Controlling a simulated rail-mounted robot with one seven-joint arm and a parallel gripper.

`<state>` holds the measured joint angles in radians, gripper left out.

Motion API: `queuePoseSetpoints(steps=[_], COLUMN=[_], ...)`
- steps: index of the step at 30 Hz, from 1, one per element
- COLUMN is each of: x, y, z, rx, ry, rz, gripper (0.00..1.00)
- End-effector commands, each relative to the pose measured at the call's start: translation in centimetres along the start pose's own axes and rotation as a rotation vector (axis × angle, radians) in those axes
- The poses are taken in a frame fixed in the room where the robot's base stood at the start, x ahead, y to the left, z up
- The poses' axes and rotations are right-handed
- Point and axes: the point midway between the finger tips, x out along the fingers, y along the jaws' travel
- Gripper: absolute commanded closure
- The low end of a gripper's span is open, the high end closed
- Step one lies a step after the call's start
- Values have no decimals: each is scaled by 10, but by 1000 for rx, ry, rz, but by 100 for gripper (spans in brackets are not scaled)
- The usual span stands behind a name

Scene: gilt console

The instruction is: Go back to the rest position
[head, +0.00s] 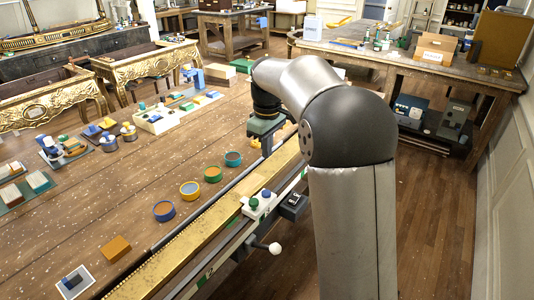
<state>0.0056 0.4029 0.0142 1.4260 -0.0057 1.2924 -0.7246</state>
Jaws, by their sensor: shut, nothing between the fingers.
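My arm rises at the right of the head view, bends at a dark elbow and reaches back over the long wooden workbench (150,190). My gripper (264,146) is small and far off at the end of the arm, pointing down above the bench's right edge. It is shut and holds nothing. Its fingertips are hard to make out against the parts around it. No rest position is marked in view.
Gilt console frames (150,68) stand at the back left. Wooden floor (440,230) is clear at right.

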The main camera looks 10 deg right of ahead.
Motion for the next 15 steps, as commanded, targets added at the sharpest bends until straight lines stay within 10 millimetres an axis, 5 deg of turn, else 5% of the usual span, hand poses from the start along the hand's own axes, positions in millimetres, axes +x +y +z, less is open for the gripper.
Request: queuePoseSetpoints(steps=[11,15], x=[0,-4], y=[0,-12], z=[0,14], rx=[0,41], ry=[0,3], rz=[0,3], gripper=[100,100])
